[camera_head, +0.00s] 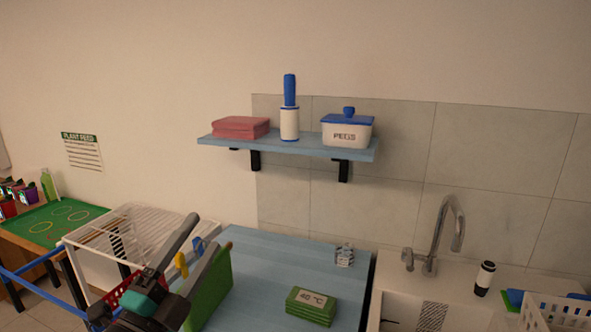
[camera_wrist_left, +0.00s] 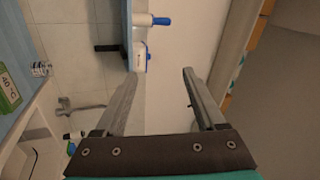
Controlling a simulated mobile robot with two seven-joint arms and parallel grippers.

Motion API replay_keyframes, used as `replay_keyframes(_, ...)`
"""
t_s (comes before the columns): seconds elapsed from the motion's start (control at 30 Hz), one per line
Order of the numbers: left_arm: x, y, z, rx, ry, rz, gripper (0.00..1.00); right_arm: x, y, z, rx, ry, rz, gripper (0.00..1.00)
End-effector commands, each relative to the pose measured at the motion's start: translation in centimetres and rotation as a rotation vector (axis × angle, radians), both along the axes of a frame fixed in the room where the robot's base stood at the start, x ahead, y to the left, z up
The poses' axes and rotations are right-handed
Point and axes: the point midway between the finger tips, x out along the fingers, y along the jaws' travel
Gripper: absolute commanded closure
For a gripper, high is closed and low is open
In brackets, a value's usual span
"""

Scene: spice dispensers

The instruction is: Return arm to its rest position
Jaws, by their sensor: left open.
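My left gripper (camera_head: 202,243) comes in at the lower left of the head view, raised beside the green box (camera_head: 212,290) on the blue counter. Its two fingers are apart with nothing between them. In the left wrist view the gripper (camera_wrist_left: 158,85) also shows open and empty, with the wall and shelf beyond it. Whether the gripper touches the green box, I cannot tell. My right gripper is not in view.
A blue wall shelf (camera_head: 290,148) holds red folded cloths (camera_head: 240,127), a white-and-blue roller (camera_head: 289,122) and a PEGS tub (camera_head: 347,132). A green 40 °C block (camera_head: 311,306) lies on the counter (camera_head: 275,260). A white rack (camera_head: 140,235) stands left; a tap (camera_head: 440,235) right.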

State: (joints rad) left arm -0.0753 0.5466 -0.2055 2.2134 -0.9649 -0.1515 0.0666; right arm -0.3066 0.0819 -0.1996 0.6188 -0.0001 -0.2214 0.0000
Motion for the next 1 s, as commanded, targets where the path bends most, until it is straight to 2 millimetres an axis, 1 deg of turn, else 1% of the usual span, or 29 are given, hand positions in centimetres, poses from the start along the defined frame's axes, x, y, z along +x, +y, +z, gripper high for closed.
replay_keyframes(0.03, -0.1, 1.3, -1.2, -0.105, 0.067, 0.06, 0.28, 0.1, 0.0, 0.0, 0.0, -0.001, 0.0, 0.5)
replay_keyframes(0.07, -0.1, 2.2, -2.0, -0.164, 0.11, 0.097, 0.28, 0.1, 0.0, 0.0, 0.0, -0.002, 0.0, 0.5)
replay_keyframes(0.1, -0.2, 3.3, -3.2, -0.239, 0.169, 0.147, 0.28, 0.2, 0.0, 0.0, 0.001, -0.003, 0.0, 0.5)
replay_keyframes(0.17, -0.6, 4.7, -5.4, -0.347, 0.265, 0.223, 0.28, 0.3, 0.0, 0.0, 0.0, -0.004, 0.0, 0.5)
replay_keyframes(0.23, -1.5, 6.1, -8.5, -0.465, 0.387, 0.307, 0.28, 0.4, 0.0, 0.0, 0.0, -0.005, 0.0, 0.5)
replay_keyframes(0.27, -2.0, 6.6, -9.8, -0.511, 0.444, 0.343, 0.28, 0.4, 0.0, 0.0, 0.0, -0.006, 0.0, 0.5)
replay_keyframes(0.3, -2.8, 7.1, -11.8, -0.572, 0.521, 0.39, 0.28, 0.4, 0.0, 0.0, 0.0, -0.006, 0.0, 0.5)
replay_keyframes(0.37, -4.4, 7.5, -14.8, -0.655, 0.642, 0.459, 0.28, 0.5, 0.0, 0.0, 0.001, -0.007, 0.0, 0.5)
replay_keyframes(0.4, -5.6, 7.6, -16.7, -0.708, 0.727, 0.504, 0.28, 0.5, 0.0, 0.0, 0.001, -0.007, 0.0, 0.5)
replay_keyframes(0.47, -7.8, 7.4, -19.6, -0.777, 0.856, 0.566, 0.28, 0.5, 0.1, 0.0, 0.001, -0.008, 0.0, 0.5)
replay_keyframes(0.5, -9.3, 7.1, -21.3, -0.816, 0.941, 0.602, 0.28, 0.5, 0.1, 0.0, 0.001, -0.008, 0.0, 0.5)
replay_keyframes(0.57, -11.6, 6.5, -23.6, -0.866, 1.064, 0.65, 0.28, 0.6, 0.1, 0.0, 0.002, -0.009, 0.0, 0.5)
replay_keyframes(0.6, -13.2, 6.0, -24.8, -0.893, 1.14, 0.678, 0.28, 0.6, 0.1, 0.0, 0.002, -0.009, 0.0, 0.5)
replay_keyframes(0.73, -18.0, 4.1, -27.7, -0.957, 1.366, 0.748, 0.28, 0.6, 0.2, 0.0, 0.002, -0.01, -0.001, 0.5)
replay_keyframes(0.77, -19.0, 3.6, -28.2, -0.967, 1.414, 0.761, 0.28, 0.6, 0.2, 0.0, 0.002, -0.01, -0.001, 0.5)
replay_keyframes(0.8, -20.5, 3.0, -28.8, -0.978, 1.48, 0.777, 0.28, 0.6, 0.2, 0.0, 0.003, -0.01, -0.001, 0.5)
replay_keyframes(0.87, -22.6, 2.0, -29.5, -0.992, 1.574, 0.795, 0.28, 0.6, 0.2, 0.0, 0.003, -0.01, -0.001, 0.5)
replay_keyframes(0.9, -24.0, 1.3, -29.8, -1.0, 1.638, 0.805, 0.28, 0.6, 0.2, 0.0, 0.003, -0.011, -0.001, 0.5)
replay_keyframes(0.93, -24.2, 1.1, -30.5, -0.999, 1.655, 0.812, 0.28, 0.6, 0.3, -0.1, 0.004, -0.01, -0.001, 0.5)
replay_keyframes(1.0, -23.5, 1.3, -32.5, -0.991, 1.651, 0.817, 0.28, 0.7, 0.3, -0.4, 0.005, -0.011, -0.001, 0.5)
